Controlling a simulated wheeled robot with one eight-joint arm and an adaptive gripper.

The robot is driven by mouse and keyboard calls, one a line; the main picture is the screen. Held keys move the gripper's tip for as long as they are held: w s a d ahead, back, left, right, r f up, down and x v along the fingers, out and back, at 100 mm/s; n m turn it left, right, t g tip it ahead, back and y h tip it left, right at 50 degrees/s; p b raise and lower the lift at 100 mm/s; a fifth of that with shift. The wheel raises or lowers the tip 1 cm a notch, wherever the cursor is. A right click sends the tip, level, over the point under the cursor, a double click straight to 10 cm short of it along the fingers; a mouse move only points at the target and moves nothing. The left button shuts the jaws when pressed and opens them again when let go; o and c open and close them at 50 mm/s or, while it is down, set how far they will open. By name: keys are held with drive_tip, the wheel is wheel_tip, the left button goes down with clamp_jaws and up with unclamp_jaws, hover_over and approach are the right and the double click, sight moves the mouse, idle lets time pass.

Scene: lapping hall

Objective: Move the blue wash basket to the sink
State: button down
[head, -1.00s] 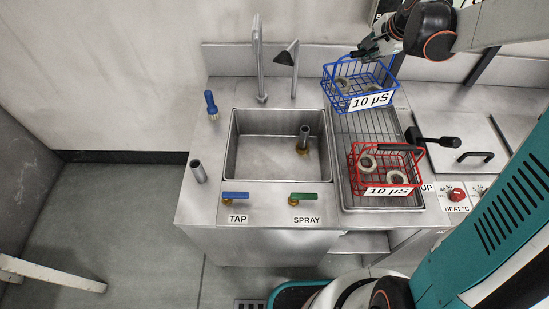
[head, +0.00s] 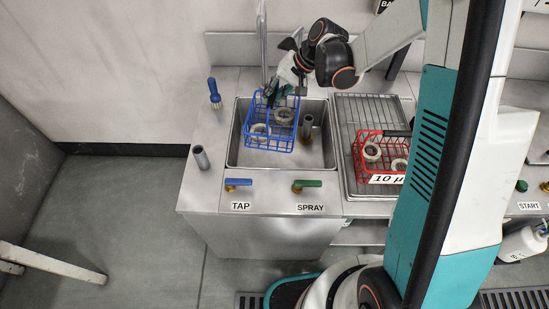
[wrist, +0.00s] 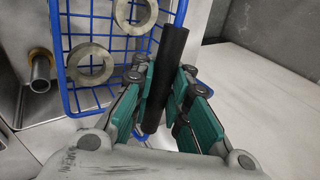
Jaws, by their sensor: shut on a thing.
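The blue wash basket (head: 271,135) is over the left part of the sink (head: 232,160) in the head view, with ring-shaped parts (head: 284,116) inside it. I cannot tell whether it touches the sink floor. My gripper (head: 287,90) is at the basket's far side. In the wrist view, my gripper (wrist: 163,100) is shut on the basket's black handle (wrist: 168,70), and the blue wire basket (wrist: 113,44) with two grey rings (wrist: 90,63) shows beyond it. The basket's label is not visible now.
A red basket (head: 362,150) with rings stands on the drain rack (head: 360,108) right of the sink. An upright pipe (head: 307,126) stands in the sink. The tap lever (head: 238,182) and spray lever (head: 306,184) are along the front; a blue brush (head: 214,94) is at left.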

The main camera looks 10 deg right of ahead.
drive_tip(key=s+a+f+b, duration=0.1)
drive_tip(key=f+b, duration=0.2)
drive_tip(key=f, duration=0.7)
drive_tip(key=a+f+n+b, duration=0.1)
drive_tip(key=a+f+b, duration=0.1)
drive_tip(key=f, duration=0.9)
drive_tip(key=shift+s+a+f+n+g+b, duration=0.15)
drive_tip(key=shift+s+n+g+b, duration=0.15)
drive_tip(key=shift+s+g+b, duration=0.15)
drive_tip(key=shift+w, duration=0.1)
drive_tip(key=c, duration=2)
unclamp_jaws()
drive_tip(key=shift+f, duration=0.15)
drive_tip(key=o, duration=0.5)
drive_tip(key=shift+c, duration=0.2)
drive_tip(key=shift+r, duration=0.2)
